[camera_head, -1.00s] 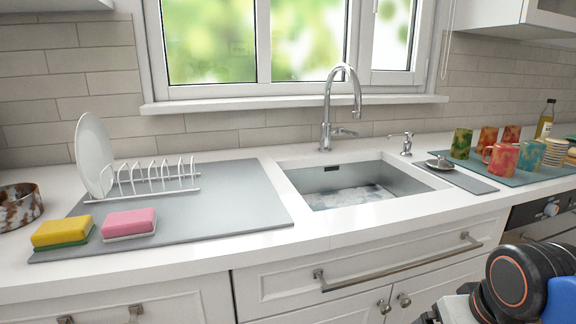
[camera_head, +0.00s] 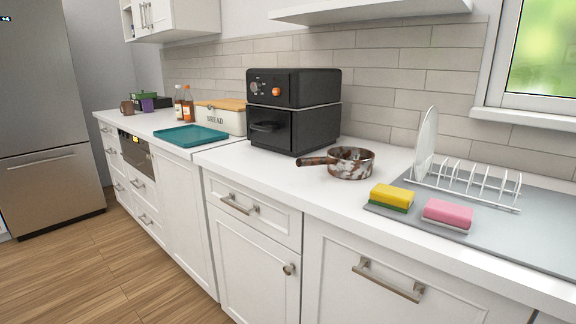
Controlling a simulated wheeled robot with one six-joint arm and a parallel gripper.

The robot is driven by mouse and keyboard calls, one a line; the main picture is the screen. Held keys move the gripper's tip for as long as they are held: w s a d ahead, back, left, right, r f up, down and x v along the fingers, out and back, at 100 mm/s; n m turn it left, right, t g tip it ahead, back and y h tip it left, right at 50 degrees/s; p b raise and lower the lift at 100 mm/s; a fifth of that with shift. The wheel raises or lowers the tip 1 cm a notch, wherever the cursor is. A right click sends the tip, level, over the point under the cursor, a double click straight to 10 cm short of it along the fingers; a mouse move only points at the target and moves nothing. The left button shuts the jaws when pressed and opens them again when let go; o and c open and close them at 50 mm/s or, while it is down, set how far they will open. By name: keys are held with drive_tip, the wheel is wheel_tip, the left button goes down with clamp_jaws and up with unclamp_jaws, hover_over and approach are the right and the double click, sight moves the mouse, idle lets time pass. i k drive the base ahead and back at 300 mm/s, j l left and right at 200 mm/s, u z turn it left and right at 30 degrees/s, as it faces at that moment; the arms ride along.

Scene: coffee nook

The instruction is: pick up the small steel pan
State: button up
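A small pan (camera_head: 352,169) with a mottled rust-brown and whitish outer wall stands upright on the white counter (camera_head: 265,181). It is the only pan in view; its surface looks patchy rather than plain steel. Its brown handle (camera_head: 314,161) points left, toward the front of the black oven. I cannot see the pan's inner floor well. My gripper is not in view, so its state and its distance from the pan do not show.
A black countertop oven (camera_head: 292,112) stands close behind the pan to the left. Yellow (camera_head: 392,194) and pink (camera_head: 447,212) sponges and a dish rack (camera_head: 470,183) lie to the right. A teal tray (camera_head: 190,136) is farther left. Bare counter lies in front of the pan.

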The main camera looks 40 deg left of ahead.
sight(350, 163)
drive_tip(key=u, duration=1.35)
drive_tip(key=i+j, duration=0.15)
drive_tip(key=j, duration=0.15)
drive_tip(key=i+j, duration=0.15)
drive_tip(key=j, duration=0.2)
drive_tip(key=i+j, duration=0.15)
drive_tip(key=j, duration=0.15)
drive_tip(key=i+j+z, duration=0.1)
drive_tip(key=j, duration=0.2)
drive_tip(key=i+j, duration=0.15)
drive_tip(key=j, duration=0.2)
